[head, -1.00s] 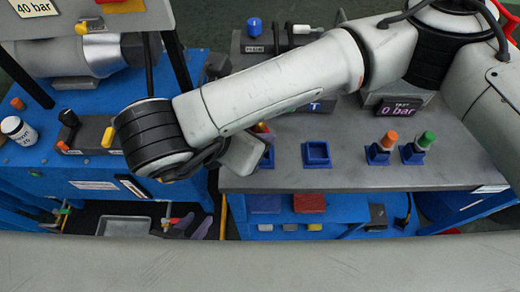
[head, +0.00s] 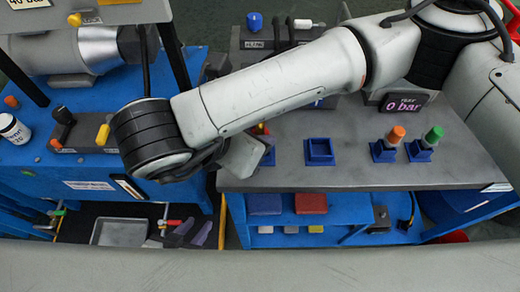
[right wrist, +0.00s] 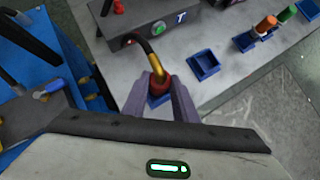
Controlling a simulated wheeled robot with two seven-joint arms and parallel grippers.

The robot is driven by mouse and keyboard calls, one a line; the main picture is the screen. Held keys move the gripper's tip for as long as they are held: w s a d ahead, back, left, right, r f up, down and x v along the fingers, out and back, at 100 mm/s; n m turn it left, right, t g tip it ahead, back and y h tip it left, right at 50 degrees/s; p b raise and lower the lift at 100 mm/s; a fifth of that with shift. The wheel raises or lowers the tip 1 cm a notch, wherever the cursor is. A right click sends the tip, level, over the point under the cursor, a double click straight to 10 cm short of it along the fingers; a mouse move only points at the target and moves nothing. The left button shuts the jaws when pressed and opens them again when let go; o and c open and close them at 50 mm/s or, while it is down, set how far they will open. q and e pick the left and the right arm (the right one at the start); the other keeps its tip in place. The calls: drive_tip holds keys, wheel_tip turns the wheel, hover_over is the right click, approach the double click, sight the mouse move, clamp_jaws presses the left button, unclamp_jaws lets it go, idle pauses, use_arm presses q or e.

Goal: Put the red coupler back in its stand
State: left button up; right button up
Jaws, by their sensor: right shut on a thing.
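My right gripper (right wrist: 160,105) is shut on the red coupler (right wrist: 158,84), which sits between its two fingers with a yellow and black hose running up from it. A blue stand (right wrist: 158,100) shows just beneath the coupler; I cannot tell whether the coupler is seated in it or above it. In the head view, my right arm covers most of this spot; a bit of red and yellow and the blue stand (head: 268,157) show beside the gripper (head: 240,157). My left gripper is not in view.
An empty blue stand (head: 320,152) is to the right. An orange coupler (head: 397,133) and a green coupler (head: 434,134) stand in blue holders beyond it. The hose leads to a grey box (right wrist: 150,22) marked T. The grey bench front is clear.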

drive_tip(key=shift+f+b, duration=0.3)
drive_tip(key=shift+f, duration=0.05)
drive_tip(key=o, duration=1.2)
drive_tip(key=shift+p+v, duration=0.8)
drive_tip(key=shift+v, duration=0.55)
drive_tip(key=shift+p+v, duration=0.5)
drive_tip(key=shift+v, duration=0.65)
